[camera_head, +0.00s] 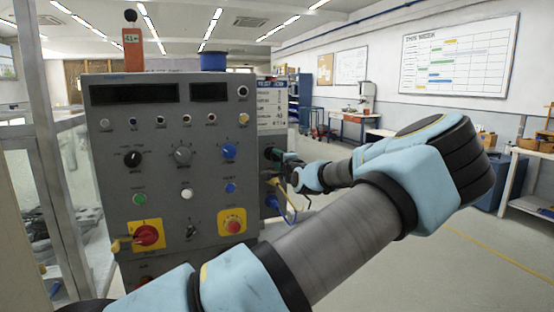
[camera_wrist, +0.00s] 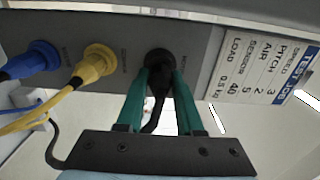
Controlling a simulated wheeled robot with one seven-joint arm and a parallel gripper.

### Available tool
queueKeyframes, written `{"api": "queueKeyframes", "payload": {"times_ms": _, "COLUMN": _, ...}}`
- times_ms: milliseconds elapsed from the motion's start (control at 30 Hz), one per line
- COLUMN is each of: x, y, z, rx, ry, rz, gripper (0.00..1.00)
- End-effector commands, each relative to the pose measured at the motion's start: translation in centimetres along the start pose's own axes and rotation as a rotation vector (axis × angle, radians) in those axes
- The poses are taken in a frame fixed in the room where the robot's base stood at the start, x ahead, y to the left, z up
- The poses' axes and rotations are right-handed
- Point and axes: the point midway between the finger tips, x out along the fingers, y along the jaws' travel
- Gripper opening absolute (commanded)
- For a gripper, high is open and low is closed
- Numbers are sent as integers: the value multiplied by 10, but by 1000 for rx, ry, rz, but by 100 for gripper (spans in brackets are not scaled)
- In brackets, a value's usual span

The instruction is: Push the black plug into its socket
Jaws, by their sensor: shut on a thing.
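The black plug (camera_wrist: 158,82) is between the two green fingers of my gripper (camera_wrist: 160,80) in the wrist view, and the fingers are shut on it. Its black cable runs down from it between the fingers. The plug's front end meets the dark round socket (camera_wrist: 159,57) on the grey panel side. How deep it sits cannot be told, as the fingers and plug cover much of it. In the head view my gripper (camera_head: 285,160) reaches the right side of the grey control cabinet (camera_head: 170,170), and the plug is too small to make out.
A white label (camera_wrist: 262,68) is to the right. Open floor (camera_head: 440,260) lies right of the cabinet.

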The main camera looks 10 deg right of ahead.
Motion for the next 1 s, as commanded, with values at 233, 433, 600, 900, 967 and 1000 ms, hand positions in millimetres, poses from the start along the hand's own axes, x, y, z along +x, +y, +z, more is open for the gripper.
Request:
{"api": "queueKeyframes", "payload": {"times_ms": 233, "x": 0, "y": -1, "z": 0, "rx": 0, "ry": 0, "rz": 0, "gripper": 0}}
{"api": "queueKeyframes", "payload": {"times_ms": 433, "x": 0, "y": 0, "z": 0, "rx": 0, "ry": 0, "rz": 0, "gripper": 0}}
{"api": "queueKeyframes", "payload": {"times_ms": 600, "x": 0, "y": 0, "z": 0, "rx": 0, "ry": 0, "rz": 0, "gripper": 0}}
{"api": "queueKeyframes", "payload": {"times_ms": 900, "x": 4, "y": 0, "z": 0, "rx": 0, "ry": 0, "rz": 0, "gripper": 0}}
{"api": "queueKeyframes", "payload": {"times_ms": 967, "x": 5, "y": 0, "z": 0, "rx": 0, "ry": 0, "rz": 0, "gripper": 0}}
{"api": "queueKeyframes", "payload": {"times_ms": 1000, "x": 6, "y": 0, "z": 0, "rx": 0, "ry": 0, "rz": 0, "gripper": 0}}
